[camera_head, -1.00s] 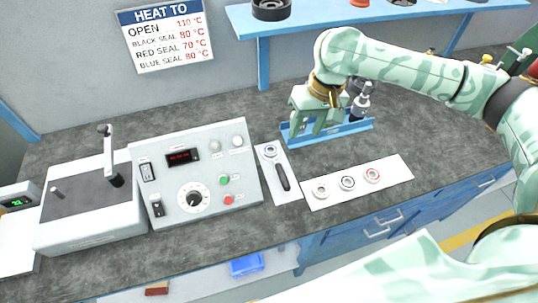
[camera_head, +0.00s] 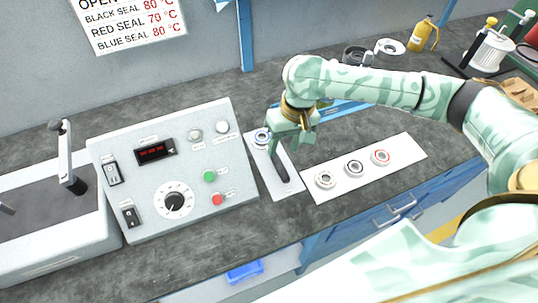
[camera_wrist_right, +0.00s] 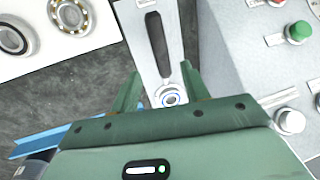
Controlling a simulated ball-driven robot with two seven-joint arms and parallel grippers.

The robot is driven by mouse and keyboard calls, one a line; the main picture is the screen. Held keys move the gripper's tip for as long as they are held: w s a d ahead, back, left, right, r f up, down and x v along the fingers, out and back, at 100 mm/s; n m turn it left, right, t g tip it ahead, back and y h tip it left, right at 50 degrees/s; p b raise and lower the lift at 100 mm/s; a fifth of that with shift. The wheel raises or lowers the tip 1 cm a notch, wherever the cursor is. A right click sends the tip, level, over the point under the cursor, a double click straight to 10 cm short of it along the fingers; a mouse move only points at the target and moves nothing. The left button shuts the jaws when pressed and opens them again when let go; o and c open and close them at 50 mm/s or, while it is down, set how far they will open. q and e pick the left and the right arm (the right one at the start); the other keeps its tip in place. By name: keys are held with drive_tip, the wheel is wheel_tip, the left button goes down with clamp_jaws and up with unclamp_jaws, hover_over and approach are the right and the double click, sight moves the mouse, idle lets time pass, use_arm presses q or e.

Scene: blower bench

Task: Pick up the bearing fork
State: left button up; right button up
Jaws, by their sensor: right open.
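The bearing fork (camera_head: 281,170) has a black handle and lies on a narrow white plate (camera_head: 289,191). A blue-ringed bearing (camera_head: 262,137) is at its far end. In the right wrist view the dark handle (camera_wrist_right: 157,45) lies beyond my fingertips, and the blue-ringed bearing (camera_wrist_right: 171,97) shows between the fingers. My right gripper (camera_head: 290,150) is open and empty, above the plate near the handle; the gap in height is hard to judge. It also shows in the right wrist view (camera_wrist_right: 160,85). My left gripper is not in view.
A white strip (camera_head: 405,160) with three bearings lies just right of the fork's plate. The control box (camera_head: 172,170) with dial and buttons stands close on the left. A blue rail (camera_head: 345,108) is behind my right gripper. A yellow bottle (camera_head: 423,34) stands at the back right.

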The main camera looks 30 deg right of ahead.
sight(278, 159)
drive_tip(key=f+b, duration=0.2)
drive_tip(key=f, duration=0.1)
drive_tip(key=a+f+b, duration=0.1)
drive_tip(key=f, duration=0.1)
drive_tip(key=shift+w+a+f+b, duration=0.1)
drive_tip(key=shift+a+f+b, duration=0.05)
drive_tip(key=shift+f+b, duration=0.25)
drive_tip(key=shift+r, duration=0.25)
clamp_jaws()
